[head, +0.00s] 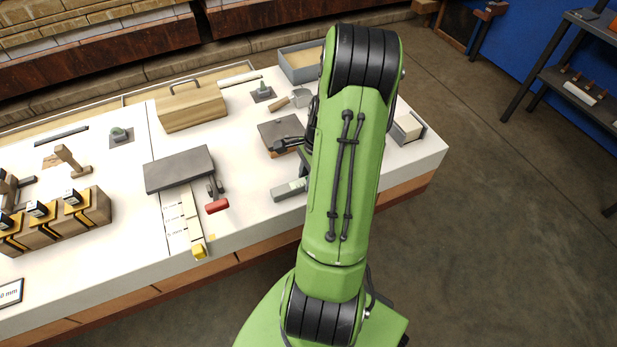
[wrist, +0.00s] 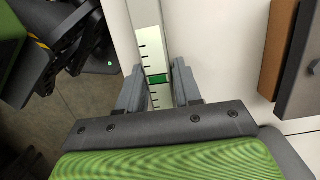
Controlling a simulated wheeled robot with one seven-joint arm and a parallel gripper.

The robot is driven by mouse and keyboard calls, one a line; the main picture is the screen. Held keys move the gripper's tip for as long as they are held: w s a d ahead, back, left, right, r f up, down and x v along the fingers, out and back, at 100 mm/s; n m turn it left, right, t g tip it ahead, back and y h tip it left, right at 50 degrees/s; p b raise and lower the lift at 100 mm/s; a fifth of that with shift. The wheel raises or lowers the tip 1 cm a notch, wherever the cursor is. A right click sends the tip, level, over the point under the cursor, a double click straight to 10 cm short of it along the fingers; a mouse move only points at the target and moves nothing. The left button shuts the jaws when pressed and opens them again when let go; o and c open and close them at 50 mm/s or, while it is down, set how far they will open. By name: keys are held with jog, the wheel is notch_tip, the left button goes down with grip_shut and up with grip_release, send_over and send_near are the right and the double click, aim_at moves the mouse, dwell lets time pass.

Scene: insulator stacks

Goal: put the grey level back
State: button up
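The grey level (head: 289,190) lies by the front edge of the white table, its right part hidden behind my arm in the head view. In the wrist view the level (wrist: 148,42) is a pale strip with dark tick marks and a green vial. It runs between the two fingers of my gripper (wrist: 160,75), one finger along each long side. The finger gaps look very small, and I cannot tell whether the fingers touch it. In the head view my gripper is hidden behind my green arm.
A dark plate (head: 281,133) lies behind the level. A dark slab (head: 179,169), a red-handled tool (head: 217,206) and a yellow-ended rule (head: 199,249) lie to the left. A grey tray (head: 301,63) and a pale block (head: 407,128) stand near the table's right end.

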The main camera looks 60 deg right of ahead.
jog(key=o, duration=0.3)
jog(key=p+v, duration=0.4)
jog(key=v, duration=0.8)
jog(key=w+a+r+n+h, duration=0.1)
jog(key=w+a+r+n, duration=0.3)
jog(key=a+r+n, duration=0.15)
jog(key=a+r+n+t+h, duration=0.1)
jog(key=a+r+n, duration=0.2)
jog(key=a, duration=0.3)
jog(key=a+r+n+h, duration=0.1)
jog(key=a+r+n, duration=0.25)
jog(key=a, duration=0.25)
jog(key=s+a+r+n+t, duration=0.1)
jog(key=s+a+n, duration=0.1)
jog(key=a+n, duration=0.2)
jog(key=s+a+r+n+t, duration=0.1)
jog(key=s+a+n, duration=0.2)
jog(key=n, duration=0.1)
jog(key=s+a+r+n+t+y, duration=0.1)
jog(key=s+a+n, duration=0.1)
jog(key=a+n, duration=0.2)
jog(key=shift+s+a, duration=0.3)
jog(key=shift+s, duration=0.1)
jog(key=shift+r, duration=0.1)
